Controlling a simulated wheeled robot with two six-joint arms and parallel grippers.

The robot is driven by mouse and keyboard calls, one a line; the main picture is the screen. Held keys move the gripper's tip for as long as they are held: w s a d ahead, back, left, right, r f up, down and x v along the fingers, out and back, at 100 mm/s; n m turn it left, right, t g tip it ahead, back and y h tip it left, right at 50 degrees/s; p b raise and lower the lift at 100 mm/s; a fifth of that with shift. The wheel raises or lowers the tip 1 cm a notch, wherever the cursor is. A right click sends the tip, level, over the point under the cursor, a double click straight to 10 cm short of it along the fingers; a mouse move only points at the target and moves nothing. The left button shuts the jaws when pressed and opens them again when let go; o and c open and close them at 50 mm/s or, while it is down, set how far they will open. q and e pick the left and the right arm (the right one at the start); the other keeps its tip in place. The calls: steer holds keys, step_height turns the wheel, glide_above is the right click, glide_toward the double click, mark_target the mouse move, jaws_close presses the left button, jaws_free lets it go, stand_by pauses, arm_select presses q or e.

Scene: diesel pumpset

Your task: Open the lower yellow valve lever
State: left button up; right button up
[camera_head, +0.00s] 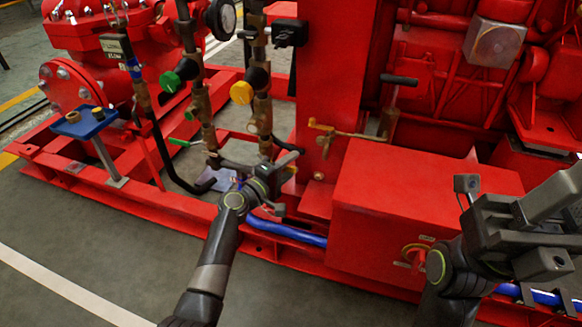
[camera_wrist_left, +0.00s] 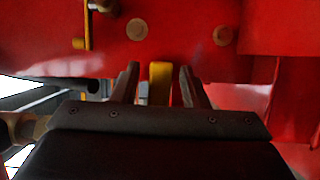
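In the left wrist view a yellow lever (camera_wrist_left: 160,82) stands between the two fingers of my left gripper (camera_wrist_left: 159,86). Gaps show on both sides of it, so the fingers are apart and not clamped on it. In the head view my left gripper (camera_head: 282,190) is low beside the red frame, below the brass pipe with the yellow knob (camera_head: 241,92). There the gripper and wrist hide the lower lever. My right gripper (camera_head: 553,230) is at the right edge, away from the valves; its fingertips are partly cut off.
A green knob (camera_head: 171,82) and a green lever (camera_head: 180,142) are on the pipe to the left. A red box (camera_head: 400,195) stands right of my left gripper. A blue hose (camera_head: 300,234) runs low along the base. Grey floor (camera_head: 100,235) is clear in front.

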arm_select(q)
steer(key=shift+w+d, duration=0.2)
steer(key=shift+w, duration=0.05)
steer(key=shift+c, duration=0.4)
jaws_close()
